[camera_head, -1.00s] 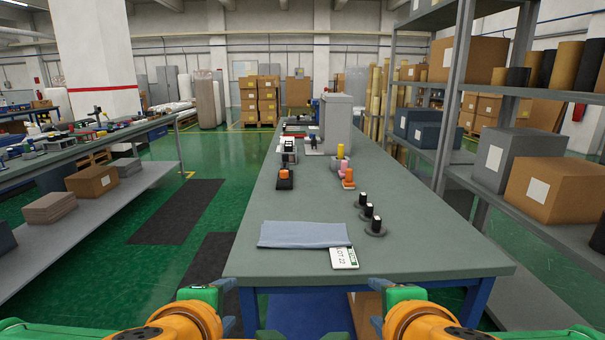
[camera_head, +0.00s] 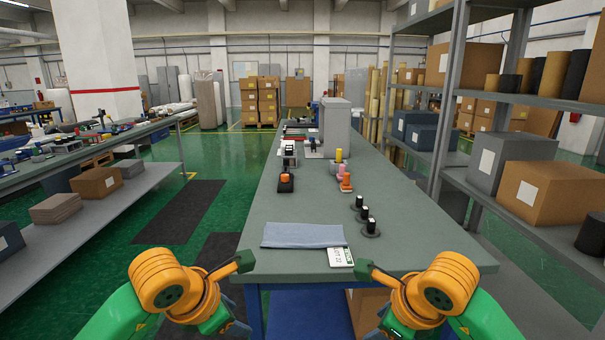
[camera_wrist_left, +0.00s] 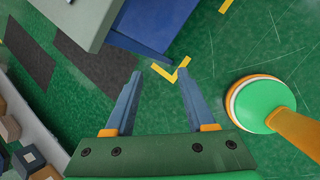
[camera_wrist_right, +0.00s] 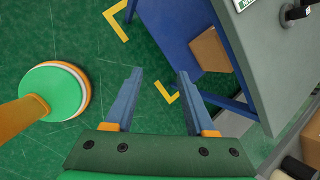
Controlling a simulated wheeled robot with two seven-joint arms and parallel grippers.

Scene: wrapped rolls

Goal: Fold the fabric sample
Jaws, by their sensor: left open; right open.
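The blue-grey fabric sample (camera_head: 303,235) lies flat on the near end of the grey-green table (camera_head: 300,195). A white tag (camera_head: 340,257) marked "LOT 22" lies at its near right corner. My left gripper (camera_head: 240,294) is in front of the table's near edge, left of the fabric, open and empty. Its spread fingers (camera_wrist_left: 158,72) show over the green floor in the left wrist view. My right gripper (camera_head: 364,302) is in front of the same edge, to the right, also open. Its fingers (camera_wrist_right: 160,72) are empty in the right wrist view. Neither gripper touches the fabric.
Several black-topped weights (camera_head: 365,216) stand right of and beyond the fabric. Small orange, pink and yellow items (camera_head: 345,182) and a grey machine (camera_head: 335,125) stand farther back. A shelf (camera_head: 470,110) with boxes is at the right.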

